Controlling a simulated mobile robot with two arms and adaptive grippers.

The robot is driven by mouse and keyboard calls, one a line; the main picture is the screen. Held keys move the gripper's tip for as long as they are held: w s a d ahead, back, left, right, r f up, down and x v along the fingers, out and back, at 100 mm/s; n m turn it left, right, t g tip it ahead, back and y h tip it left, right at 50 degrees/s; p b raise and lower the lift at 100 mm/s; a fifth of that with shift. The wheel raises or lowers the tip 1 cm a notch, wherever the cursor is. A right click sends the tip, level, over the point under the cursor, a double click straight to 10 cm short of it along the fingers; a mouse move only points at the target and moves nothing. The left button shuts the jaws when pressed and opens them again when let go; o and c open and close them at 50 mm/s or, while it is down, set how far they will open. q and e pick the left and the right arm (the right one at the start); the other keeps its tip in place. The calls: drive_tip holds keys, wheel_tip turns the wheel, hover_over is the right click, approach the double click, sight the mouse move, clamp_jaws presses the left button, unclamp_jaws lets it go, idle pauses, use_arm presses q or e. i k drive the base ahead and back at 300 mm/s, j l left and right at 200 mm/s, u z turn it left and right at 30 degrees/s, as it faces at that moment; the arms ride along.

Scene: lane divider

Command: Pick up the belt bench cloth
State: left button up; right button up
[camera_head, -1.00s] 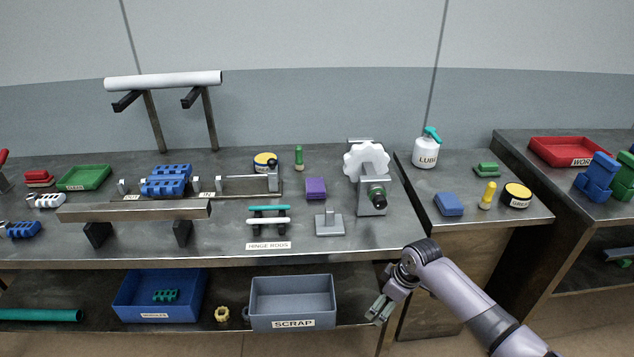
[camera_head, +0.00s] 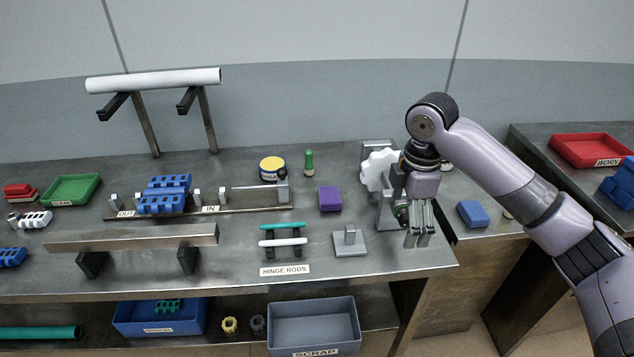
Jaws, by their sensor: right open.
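A similar blue piece (camera_head: 473,214) lies on the side bench to the right; I cannot tell from the picture which is the belt bench cloth. My right gripper (camera_head: 420,242) points down near the right end of the main bench, fingers open and empty. It is right of the purple piece and left of the blue one, apart from both. It partly hides the white knobbed wheel. My left gripper is not in view.
The white wheel (camera_head: 378,170) on its grey stand is close behind my right gripper. A grey stand plate (camera_head: 350,243) and the hinge rods (camera_head: 283,242) are in front of the purple piece. A grey scrap bin (camera_head: 314,322) sits on the lower shelf.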

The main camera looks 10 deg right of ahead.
sight(329, 197)
drive_tip(key=i+j, duration=0.25)
drive_tip(key=i, duration=0.2)
drive_tip(key=i+j, duration=0.25)
drive_tip(key=i, duration=0.25)
